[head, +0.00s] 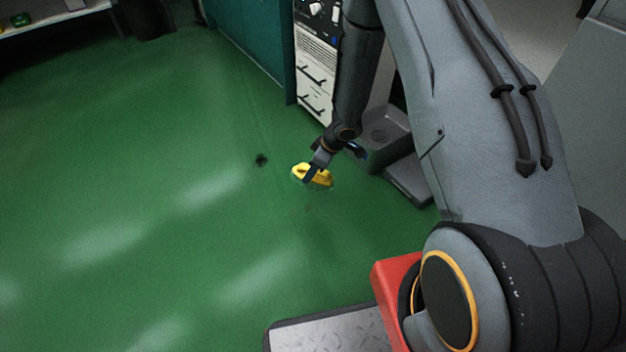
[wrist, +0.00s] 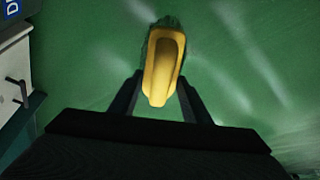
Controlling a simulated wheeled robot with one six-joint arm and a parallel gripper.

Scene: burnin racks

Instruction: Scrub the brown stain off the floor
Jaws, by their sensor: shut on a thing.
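My gripper (head: 316,170) points down and is shut on a yellow scrub brush (head: 312,177), at or just above the green floor; I cannot tell whether it touches. In the wrist view the brush (wrist: 163,65) sits between the two dark fingers of my gripper (wrist: 160,92), with dark bristles showing past its far end.
A rack with white drawers (head: 314,75) and a teal cabinet (head: 250,38) stand behind. A grey step-like object (head: 405,180) is close on the right. The floor to the left is open.

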